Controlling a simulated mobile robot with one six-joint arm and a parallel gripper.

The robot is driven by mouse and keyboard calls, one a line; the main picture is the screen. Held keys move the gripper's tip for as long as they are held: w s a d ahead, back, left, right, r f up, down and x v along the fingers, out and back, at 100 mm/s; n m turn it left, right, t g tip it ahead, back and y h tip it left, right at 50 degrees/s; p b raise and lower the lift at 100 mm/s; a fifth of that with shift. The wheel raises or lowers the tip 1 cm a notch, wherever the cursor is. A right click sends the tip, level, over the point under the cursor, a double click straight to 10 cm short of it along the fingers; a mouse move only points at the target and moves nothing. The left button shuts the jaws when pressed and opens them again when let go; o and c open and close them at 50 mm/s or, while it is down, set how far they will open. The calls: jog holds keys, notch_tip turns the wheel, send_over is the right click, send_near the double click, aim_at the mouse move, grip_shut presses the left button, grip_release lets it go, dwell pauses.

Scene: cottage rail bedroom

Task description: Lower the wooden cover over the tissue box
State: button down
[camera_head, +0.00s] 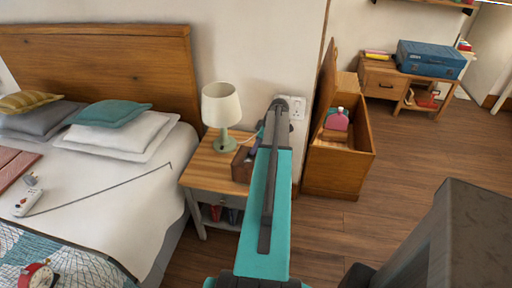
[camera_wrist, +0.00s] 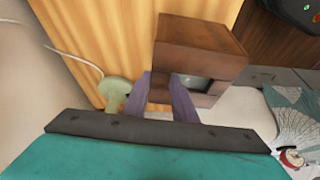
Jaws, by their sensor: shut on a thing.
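The wooden cover (camera_wrist: 203,42) is a dark brown box shape in the wrist view, over the light wood nightstand top. In the head view the cover (camera_head: 241,166) shows at the nightstand's right side, partly behind my arm. My gripper (camera_wrist: 161,82) is shut on one wall of the cover, with a purple-grey finger on each side of it. The gripper (camera_head: 256,147) is mostly hidden by my arm in the head view. A pale grey surface shows in the cover's opening; I cannot tell whether it is the tissue box. No tissue box is clearly visible elsewhere.
A lamp with a green base (camera_head: 222,108) stands on the nightstand (camera_head: 207,172), left of the cover; its base (camera_wrist: 115,92) also shows in the wrist view. The bed (camera_head: 110,190) is at left. An open wooden chest (camera_head: 338,168) stands at right.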

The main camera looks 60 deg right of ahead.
jog(key=shift+f, duration=0.25)
dwell(0.3)
jog(key=c, duration=1.4)
grip_release()
jog(key=shift+b+v, duration=1.35)
jog(key=shift+v, duration=5.55)
jog(key=shift+a, duration=0.1)
